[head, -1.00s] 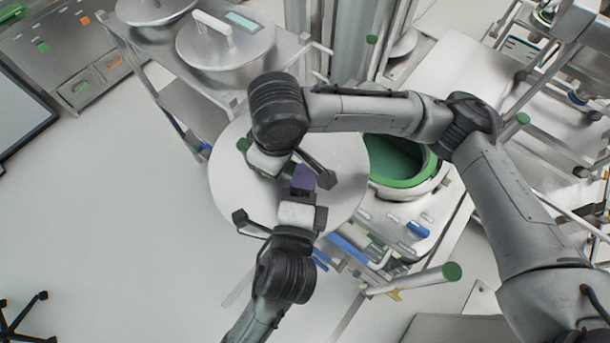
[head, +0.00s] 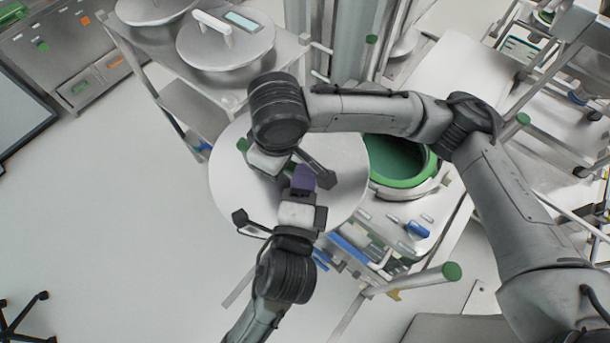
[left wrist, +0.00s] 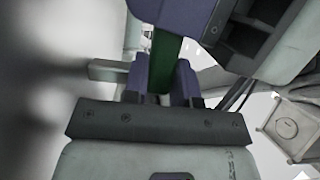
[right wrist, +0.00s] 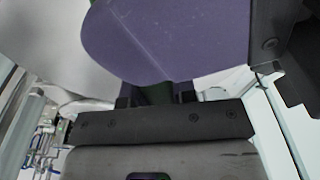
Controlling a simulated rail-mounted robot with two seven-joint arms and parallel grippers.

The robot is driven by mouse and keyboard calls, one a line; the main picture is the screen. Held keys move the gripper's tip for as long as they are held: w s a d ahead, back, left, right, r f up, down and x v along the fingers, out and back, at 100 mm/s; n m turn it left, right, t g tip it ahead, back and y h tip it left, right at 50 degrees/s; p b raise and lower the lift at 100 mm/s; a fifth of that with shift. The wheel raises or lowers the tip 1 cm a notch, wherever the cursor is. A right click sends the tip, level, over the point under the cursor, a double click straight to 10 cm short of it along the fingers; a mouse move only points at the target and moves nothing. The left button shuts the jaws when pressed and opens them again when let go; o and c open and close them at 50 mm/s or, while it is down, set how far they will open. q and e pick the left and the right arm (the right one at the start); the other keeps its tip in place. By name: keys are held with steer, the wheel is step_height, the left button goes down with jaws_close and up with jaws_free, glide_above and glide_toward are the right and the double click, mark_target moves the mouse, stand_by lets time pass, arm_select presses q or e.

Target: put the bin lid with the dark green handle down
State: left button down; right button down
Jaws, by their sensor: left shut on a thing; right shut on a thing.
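The bin lid (head: 230,185) is a large pale round metal disc in the middle of the head view, overlapping the left side of the green-rimmed bin opening. Its dark green handle shows between purple fingers in the left wrist view (left wrist: 163,62) and as a small strip in the right wrist view (right wrist: 155,94). My left gripper (head: 303,178) comes from below and is shut on the handle. My right gripper (head: 290,172) comes from above and is also shut on it; its fingers are mostly hidden. The lid's height above what lies beneath cannot be told.
The open bin with a green rim (head: 405,183) stands on a cart right of the lid. A shelf rack (head: 190,105) at upper left carries lidded metal pots (head: 225,50). A cart handle with a green end (head: 425,280) juts out below.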

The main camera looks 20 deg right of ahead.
steer(key=c, duration=0.8)
jaws_free()
steer(key=shift+r, duration=0.1)
steer(key=shift+c, duration=0.2)
